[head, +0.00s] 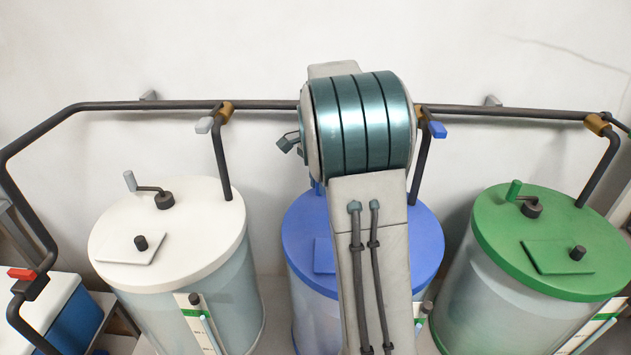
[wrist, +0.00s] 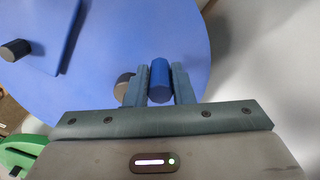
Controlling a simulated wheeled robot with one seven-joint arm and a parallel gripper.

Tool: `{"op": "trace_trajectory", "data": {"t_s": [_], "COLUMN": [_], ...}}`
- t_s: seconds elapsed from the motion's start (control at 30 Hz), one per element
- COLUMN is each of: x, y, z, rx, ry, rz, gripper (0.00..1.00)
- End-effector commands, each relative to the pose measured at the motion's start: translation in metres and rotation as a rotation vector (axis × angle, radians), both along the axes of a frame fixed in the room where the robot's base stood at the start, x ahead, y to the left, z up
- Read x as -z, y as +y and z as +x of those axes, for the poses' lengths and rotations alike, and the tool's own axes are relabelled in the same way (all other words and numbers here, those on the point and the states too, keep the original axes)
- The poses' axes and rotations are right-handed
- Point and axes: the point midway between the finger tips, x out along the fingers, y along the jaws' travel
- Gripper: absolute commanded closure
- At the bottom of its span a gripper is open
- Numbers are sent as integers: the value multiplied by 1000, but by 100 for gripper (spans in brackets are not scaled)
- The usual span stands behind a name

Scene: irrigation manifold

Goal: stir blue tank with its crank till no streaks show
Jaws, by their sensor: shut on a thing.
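The blue tank (head: 305,310) stands in the middle of the head view under its blue lid (head: 425,240). My arm hides much of the lid and the crank in that view. In the wrist view, my gripper (wrist: 160,82) is shut on the upright blue crank handle (wrist: 160,75) above the lid (wrist: 110,70). The grey crank hub (wrist: 122,88) shows partly behind the left finger. The tank's liquid is mostly hidden, and I cannot tell whether streaks show in it.
A white-lidded tank (head: 195,225) stands left and a green-lidded tank (head: 535,290) right, each with its own crank. A dark pipe (head: 270,104) with valves runs along the wall behind. A flap with a dark knob (wrist: 16,50) sits on the blue lid.

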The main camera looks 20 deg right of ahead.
Motion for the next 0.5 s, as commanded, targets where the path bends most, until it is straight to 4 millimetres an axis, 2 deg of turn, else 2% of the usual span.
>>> {"op": "trace_trajectory", "data": {"t_s": [0.03,0.17,0.2,0.27,0.5], "x": [6,6,6,6,3], "y": [-3,-3,-3,-3,2], "z": [-3,-3,-3,-3,-1], "rx": [5,4,4,3,-6], "ry": [13,13,13,13,6], "rz": [-2,-2,-2,-2,-2], "gripper": [100,100,73,57,57]}}
